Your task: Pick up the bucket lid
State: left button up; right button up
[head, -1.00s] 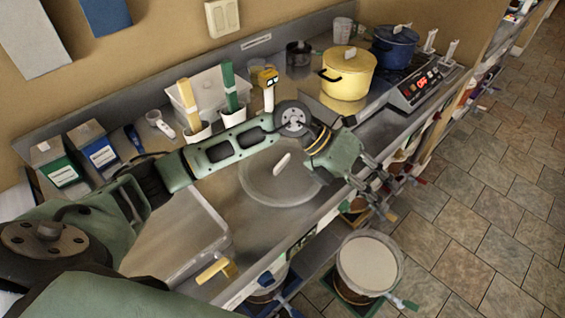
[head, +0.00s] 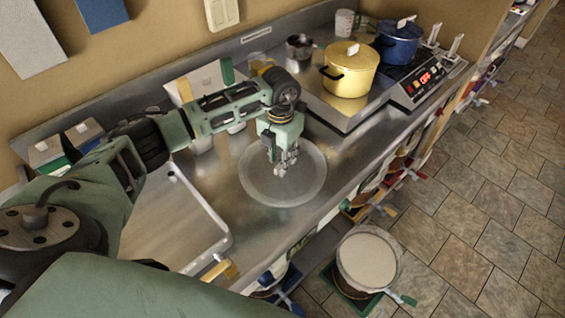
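The bucket lid (head: 300,190) is a round, translucent grey disc lying on the steel counter in the middle of the head view. My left gripper (head: 282,168) points down over the middle of the lid, with its fingers close together where the lid's pale handle is. The fingers hide the handle, so I cannot tell whether they are closed on it. The lid looks flat on the counter. My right gripper is not in view.
An open bucket (head: 369,262) with pale contents stands below the counter's front edge. A yellow pot (head: 349,73) and a blue pot (head: 396,46) stand at the back right. A large steel tray (head: 170,235) lies left of the lid.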

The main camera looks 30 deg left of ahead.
pick_arm(q)
jog(key=shift+f, duration=0.75)
jog(key=shift+c, duration=0.5)
grip_shut()
